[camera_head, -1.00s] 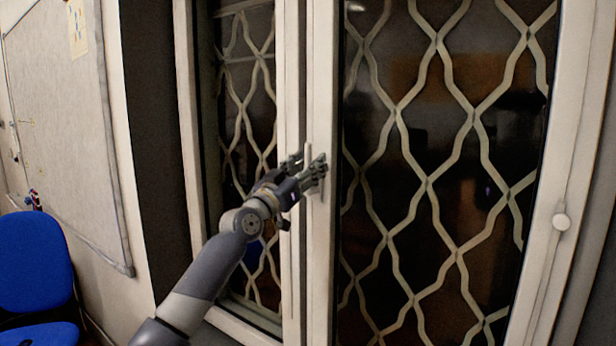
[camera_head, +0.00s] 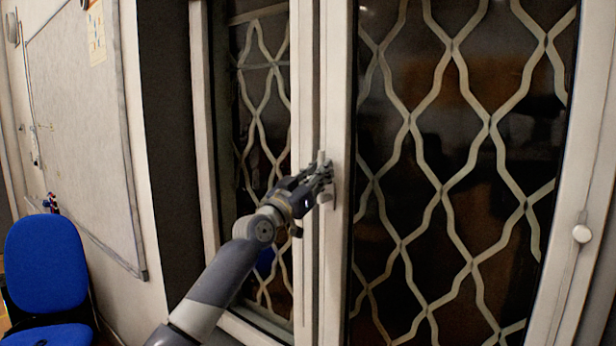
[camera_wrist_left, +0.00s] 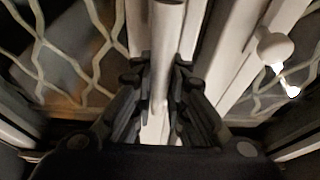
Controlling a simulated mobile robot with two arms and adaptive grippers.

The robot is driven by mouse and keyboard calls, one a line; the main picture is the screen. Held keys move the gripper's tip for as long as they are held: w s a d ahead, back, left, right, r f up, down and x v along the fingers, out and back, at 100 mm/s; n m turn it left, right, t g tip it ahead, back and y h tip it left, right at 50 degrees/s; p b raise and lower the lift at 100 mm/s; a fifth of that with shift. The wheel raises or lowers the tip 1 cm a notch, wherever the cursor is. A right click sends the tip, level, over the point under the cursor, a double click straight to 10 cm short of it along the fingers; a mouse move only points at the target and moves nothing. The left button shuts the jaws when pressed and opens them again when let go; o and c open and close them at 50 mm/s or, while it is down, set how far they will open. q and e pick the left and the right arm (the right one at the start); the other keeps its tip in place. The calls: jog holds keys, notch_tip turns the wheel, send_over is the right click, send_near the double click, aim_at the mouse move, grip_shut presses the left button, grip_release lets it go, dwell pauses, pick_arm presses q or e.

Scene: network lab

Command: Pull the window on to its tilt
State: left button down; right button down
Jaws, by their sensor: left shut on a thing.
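The window (camera_head: 336,80) has a pale frame and dark panes behind a wavy lattice grille. Its right sash appears to stand somewhat out of line with the left part. The light-coloured handle (camera_head: 321,158) is on the stile of the right sash, near the middle of the picture. My left gripper (camera_head: 320,178) is at this handle, shut on it. In the left wrist view the handle (camera_wrist_left: 167,40) runs as a pale bar between the two dark fingers (camera_wrist_left: 164,100), which partly hide its lower part. My right gripper is not in view.
A blue chair (camera_head: 45,265) stands at the lower left. A whiteboard (camera_head: 80,130) hangs on the left wall.

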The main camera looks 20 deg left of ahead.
pick_arm(q)
jog(key=s+a+p, duration=0.3)
jog(key=s+p, duration=0.2)
jog(key=s, duration=0.2)
jog(key=shift+s, duration=0.15)
jog(key=c, duration=1.2)
grip_release()
jog(key=shift+s, duration=0.2)
jog(key=shift+f, duration=0.1)
jog(key=shift+w+d, duration=0.1)
jog(key=shift+f, duration=0.1)
